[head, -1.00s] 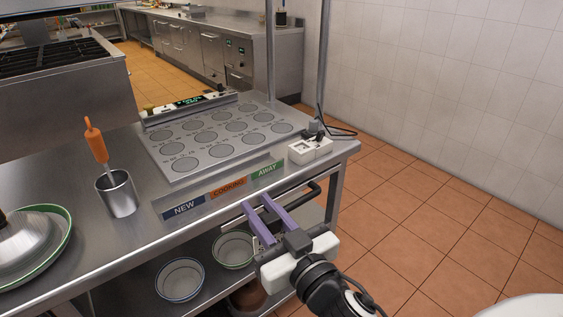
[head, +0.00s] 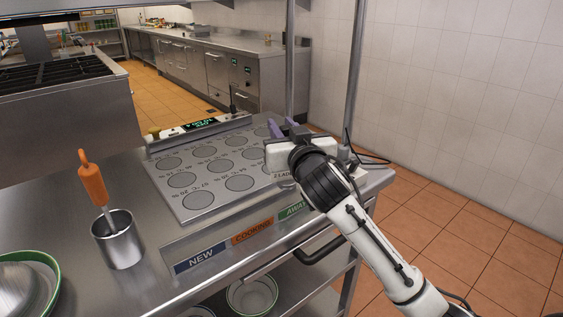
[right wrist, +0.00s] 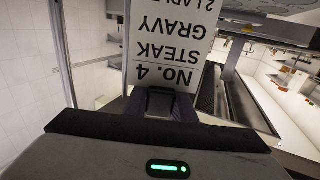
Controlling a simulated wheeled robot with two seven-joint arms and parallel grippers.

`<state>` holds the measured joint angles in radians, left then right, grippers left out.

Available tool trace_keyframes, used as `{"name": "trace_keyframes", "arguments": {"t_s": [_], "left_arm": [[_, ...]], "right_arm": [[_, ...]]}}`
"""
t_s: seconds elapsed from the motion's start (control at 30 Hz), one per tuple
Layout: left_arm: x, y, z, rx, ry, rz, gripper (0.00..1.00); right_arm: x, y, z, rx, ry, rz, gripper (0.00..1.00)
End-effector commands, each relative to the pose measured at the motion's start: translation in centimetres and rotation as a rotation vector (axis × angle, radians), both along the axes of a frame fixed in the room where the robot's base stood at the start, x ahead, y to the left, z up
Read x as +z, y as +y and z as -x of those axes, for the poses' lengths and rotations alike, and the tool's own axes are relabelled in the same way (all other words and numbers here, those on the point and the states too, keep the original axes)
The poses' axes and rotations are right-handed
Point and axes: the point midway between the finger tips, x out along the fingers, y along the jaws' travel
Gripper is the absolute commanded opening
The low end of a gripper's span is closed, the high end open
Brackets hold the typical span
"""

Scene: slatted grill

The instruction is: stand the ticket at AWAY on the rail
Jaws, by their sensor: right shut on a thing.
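The ticket (right wrist: 168,45) is a white card with black print, "No. 4 STEAK GRAVY". It appears upside down in the right wrist view, between my right gripper's fingertips (right wrist: 163,104). The rail's front carries NEW (head: 200,259), orange COOKING (head: 252,232) and green AWAY (head: 292,210); my right arm covers AWAY's right end. My left gripper is out of view.
The board with round spots (head: 200,199) fills the counter behind the rail. A steel pot (head: 119,243) with an orange-handled tool (head: 93,183) stands left. A post (head: 356,85) rises at the right end, near a black cable. A handle bar (head: 320,250) juts out below AWAY.

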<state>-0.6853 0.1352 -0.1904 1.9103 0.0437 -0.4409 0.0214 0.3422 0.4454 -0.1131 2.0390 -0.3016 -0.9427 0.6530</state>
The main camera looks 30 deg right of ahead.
Motion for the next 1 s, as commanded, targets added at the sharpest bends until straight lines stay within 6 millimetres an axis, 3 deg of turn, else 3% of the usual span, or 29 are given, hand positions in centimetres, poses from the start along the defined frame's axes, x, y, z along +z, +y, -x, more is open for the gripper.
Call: {"name": "trace_keyframes", "arguments": {"t_s": [0.43,0.8,0.83,0.93,1.0], "left_arm": [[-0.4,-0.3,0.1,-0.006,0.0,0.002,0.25],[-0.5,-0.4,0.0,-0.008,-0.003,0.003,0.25],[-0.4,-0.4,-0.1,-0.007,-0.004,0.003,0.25],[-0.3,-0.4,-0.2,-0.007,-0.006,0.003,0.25],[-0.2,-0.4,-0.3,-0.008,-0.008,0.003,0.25]], "right_arm": [[-5.0,0.0,0.0,0.0,-0.003,0.002,0.0],[-5.5,0.0,0.0,0.001,-0.005,0.001,0.0],[-5.5,0.0,0.0,0.001,-0.003,0.0,0.27],[-5.5,0.0,0.0,0.001,-0.003,0.001,0.42],[-5.5,0.0,0.0,0.001,-0.003,0.001,0.42]]}}
